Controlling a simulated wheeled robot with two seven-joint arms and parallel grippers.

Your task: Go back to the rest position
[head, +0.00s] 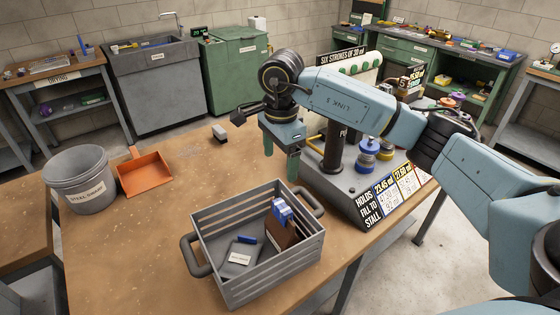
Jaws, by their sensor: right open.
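My right gripper (281,164) hangs fingers down over the far side of the workbench, above and behind a grey slatted crate. Its fingers are apart with nothing seen between them. My right arm comes in from the right and reaches across the grey station with signs. My left gripper is not in view.
The grey crate (266,271) holds a brown box with blue items and a flat grey piece. The station (341,187) stands right. Bench between bucket and crate is clear.

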